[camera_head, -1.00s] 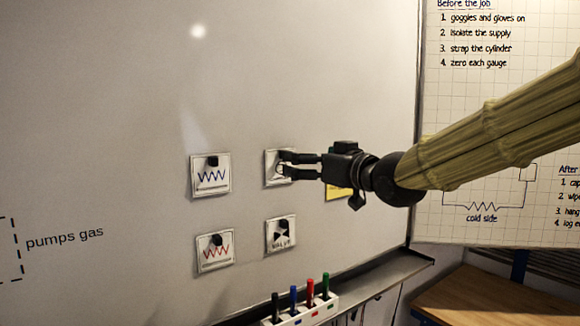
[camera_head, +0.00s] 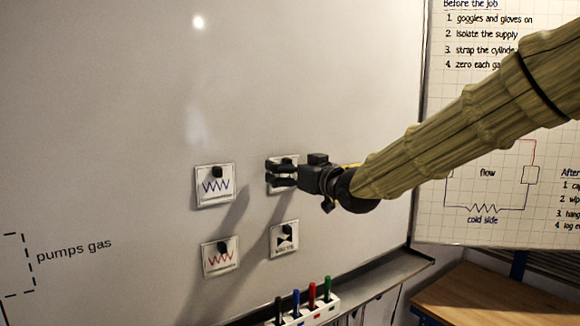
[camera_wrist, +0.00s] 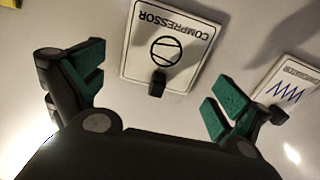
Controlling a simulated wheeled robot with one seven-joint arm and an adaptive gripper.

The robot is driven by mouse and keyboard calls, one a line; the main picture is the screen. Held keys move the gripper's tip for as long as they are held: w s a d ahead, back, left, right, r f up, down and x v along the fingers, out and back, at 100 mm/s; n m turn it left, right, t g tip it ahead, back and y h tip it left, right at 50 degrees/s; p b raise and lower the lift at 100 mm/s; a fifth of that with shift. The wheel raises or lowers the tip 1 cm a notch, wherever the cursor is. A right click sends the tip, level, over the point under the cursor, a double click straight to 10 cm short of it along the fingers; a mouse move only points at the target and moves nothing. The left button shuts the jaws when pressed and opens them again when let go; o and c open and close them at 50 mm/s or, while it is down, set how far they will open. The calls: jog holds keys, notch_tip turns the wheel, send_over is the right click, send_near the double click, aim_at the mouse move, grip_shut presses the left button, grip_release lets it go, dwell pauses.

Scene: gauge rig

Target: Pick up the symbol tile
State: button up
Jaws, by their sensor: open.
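Several white square symbol tiles with black knobs are on the whiteboard. The tile at my gripper is labelled COMPRESSOR (camera_wrist: 170,45) and appears upside down in the wrist view. In the head view this tile (camera_head: 273,187) is largely hidden behind my gripper (camera_head: 281,174). In the wrist view my gripper (camera_wrist: 156,85) is open, its green-padded fingers on either side of the tile's black knob (camera_wrist: 157,84). Nothing is gripped. A blue zigzag tile (camera_head: 214,187) is to the left, a red zigzag tile (camera_head: 220,258) below that, and a valve tile (camera_head: 284,240) below my gripper.
A marker tray (camera_head: 320,313) with several pens lies along the board's lower edge. A gridded chart (camera_head: 480,110) hangs at right above a wooden surface (camera_head: 500,300). The board's upper left is bare.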

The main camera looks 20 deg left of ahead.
jog(key=shift+w+a, duration=0.25)
jog(key=shift+a, duration=0.1)
jog(key=shift+c, duration=0.4)
jog(key=shift+s+d+r, duration=0.15)
jog(key=shift+d, duration=0.05)
grip_shut()
